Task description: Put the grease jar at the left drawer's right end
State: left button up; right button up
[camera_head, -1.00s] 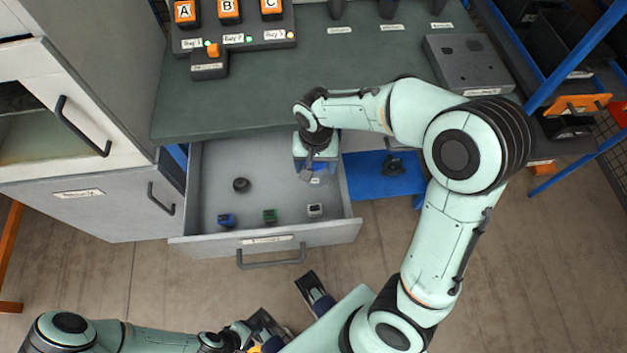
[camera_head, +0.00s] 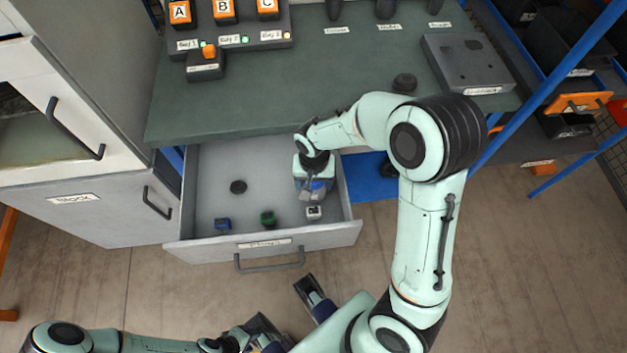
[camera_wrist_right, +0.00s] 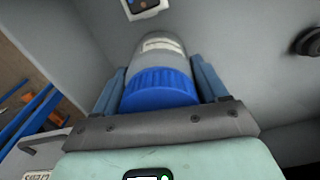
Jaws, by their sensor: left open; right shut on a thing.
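The grease jar (camera_wrist_right: 160,88), grey with a ribbed blue lid and a pale label, is between the fingers of my right gripper (camera_wrist_right: 160,95). In the head view my right gripper (camera_head: 314,186) reaches down into the right end of the open grey drawer (camera_head: 215,170), shut on the jar and mostly covering it. Whether the jar touches the drawer floor I cannot tell. My left gripper (camera_head: 285,310) is open and empty at the bottom of the head view, in front of the drawer and apart from it.
The drawer also holds a dark round piece (camera_head: 238,187), a blue piece (camera_head: 222,224), a green piece (camera_head: 268,218) and a white piece (camera_head: 314,212), near the jar. The green bench top (camera_head: 300,85) lies above. A cabinet (camera_head: 95,215) stands left. The drawer's middle has free floor.

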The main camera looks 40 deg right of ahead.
jog(key=o, duration=1.3)
jog(key=shift+f, duration=0.1)
jog(key=shift+r, duration=0.25)
notch_tip(320, 180, up, 11)
jog(key=shift+f+p, duration=0.2)
jog(key=shift+p, duration=1.05)
jog(key=shift+r, duration=0.65)
